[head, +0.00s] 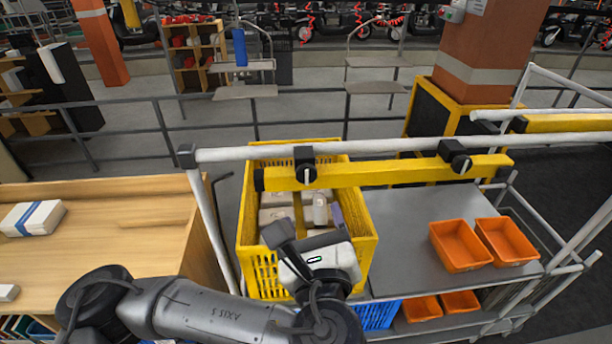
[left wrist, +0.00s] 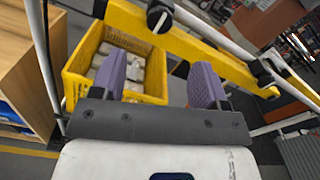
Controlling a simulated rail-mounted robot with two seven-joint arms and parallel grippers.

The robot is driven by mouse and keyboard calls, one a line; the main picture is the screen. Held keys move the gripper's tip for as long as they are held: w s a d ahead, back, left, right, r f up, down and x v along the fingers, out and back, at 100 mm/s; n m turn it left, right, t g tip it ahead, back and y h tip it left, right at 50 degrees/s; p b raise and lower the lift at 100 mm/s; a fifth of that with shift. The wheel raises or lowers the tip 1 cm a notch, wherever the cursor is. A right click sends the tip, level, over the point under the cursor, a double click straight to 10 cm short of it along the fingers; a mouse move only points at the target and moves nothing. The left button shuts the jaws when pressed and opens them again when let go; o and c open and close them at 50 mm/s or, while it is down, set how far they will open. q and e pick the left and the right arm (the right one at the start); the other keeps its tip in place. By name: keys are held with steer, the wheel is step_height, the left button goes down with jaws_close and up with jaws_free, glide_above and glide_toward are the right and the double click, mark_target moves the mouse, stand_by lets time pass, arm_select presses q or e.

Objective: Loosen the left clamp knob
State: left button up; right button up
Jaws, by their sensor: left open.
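The left clamp knob (head: 305,166) is black with a white pointer mark. It sits on a yellow bar (head: 385,172) fixed along a white rail; it also shows at the top of the left wrist view (left wrist: 160,17). The right clamp knob (head: 455,156) is on the same bar; it is at the right in the left wrist view (left wrist: 264,72). My left gripper (head: 309,224) is below and in front of the left knob, apart from it. In the left wrist view its purple fingers (left wrist: 160,75) are spread with nothing gripped between them. My right gripper is not in view.
A yellow crate (head: 361,248) with pale packages stands behind my left gripper, below the bar. Orange bins (head: 460,247) sit on a grey shelf (head: 400,225) at the right. A wooden table (head: 110,235) with a white-and-blue package is at the left.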

mark_target(306, 175)
arm_select(q)
steer(key=w+p, duration=0.1)
steer(key=w, duration=0.2)
steer(key=w+p, duration=0.1)
steer(key=w, duration=0.2)
steer(key=w+p, duration=0.1)
steer(key=w, duration=0.1)
steer(key=shift+w+a+r, duration=0.1)
steer(key=shift+w+a, duration=0.4)
steer(key=shift+w, duration=0.95)
steer(key=shift+c, duration=0.3)
